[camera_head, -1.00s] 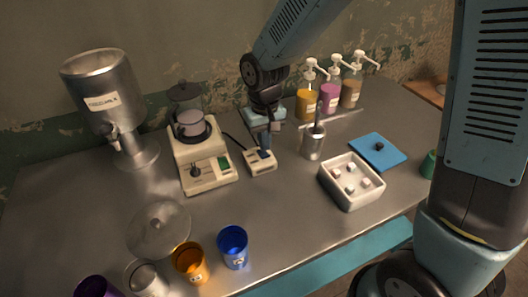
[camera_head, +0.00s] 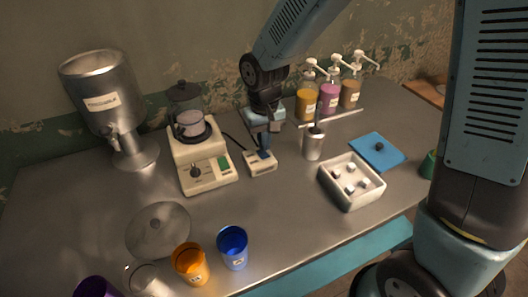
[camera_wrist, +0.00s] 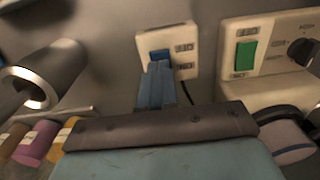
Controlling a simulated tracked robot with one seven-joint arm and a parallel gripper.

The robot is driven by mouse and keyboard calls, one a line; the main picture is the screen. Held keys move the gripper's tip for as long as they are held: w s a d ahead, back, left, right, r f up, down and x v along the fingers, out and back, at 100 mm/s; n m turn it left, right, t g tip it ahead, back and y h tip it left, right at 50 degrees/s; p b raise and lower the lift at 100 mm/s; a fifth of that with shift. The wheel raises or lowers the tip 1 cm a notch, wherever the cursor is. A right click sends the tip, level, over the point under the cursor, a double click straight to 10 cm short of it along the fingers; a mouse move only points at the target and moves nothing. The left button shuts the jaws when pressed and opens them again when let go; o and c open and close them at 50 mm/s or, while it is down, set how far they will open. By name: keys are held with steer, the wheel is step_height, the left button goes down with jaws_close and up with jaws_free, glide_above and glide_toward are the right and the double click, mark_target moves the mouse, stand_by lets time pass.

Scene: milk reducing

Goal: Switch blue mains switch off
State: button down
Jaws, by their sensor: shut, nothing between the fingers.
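The blue mains switch (camera_wrist: 160,56) is set in a small cream box with printed labels. The box (camera_head: 260,168) stands on the metal table, right of the cream hotplate unit. In the wrist view my gripper (camera_wrist: 158,72) is shut, with its blue fingertips at the lower edge of the blue switch and partly covering it. Whether they touch it is unclear. In the head view my gripper (camera_head: 264,145) points down over the box with nothing held. The switch position cannot be told.
The hotplate unit (camera_head: 207,175) has a green switch (camera_wrist: 245,55), a black knob and a pot (camera_head: 190,124). A metal cup (camera_head: 314,147) stands close right of my gripper. A white tray (camera_head: 351,204) of cubes and pump bottles (camera_head: 330,97) are further right.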

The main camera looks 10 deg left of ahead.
mark_target(265, 154)
steer(key=shift+f, duration=1.05)
stand_by(1.3)
steer(key=shift+r, duration=3.5)
steer(key=shift+d, duration=0.1)
steer(key=d+r+m+t, duration=0.3)
steer(key=d+r, duration=0.9)
steer(key=d, duration=0.4)
steer(key=s+d+r+m+t, duration=0.1)
steer(key=s+d+r, duration=0.2)
steer(key=s+d, duration=0.2)
steer(key=s+d+r+m+t, duration=0.1)
steer(key=s+d+r+m, duration=0.1)
steer(key=s+d, duration=0.3)
steer(key=d+r, duration=0.1)
steer(key=d, duration=0.3)
steer(key=shift+s+d+t, duration=0.3)
steer(key=shift+s, duration=0.1)
steer(key=shift+w+r+m, duration=0.1)
steer(key=shift+m, duration=0.2)
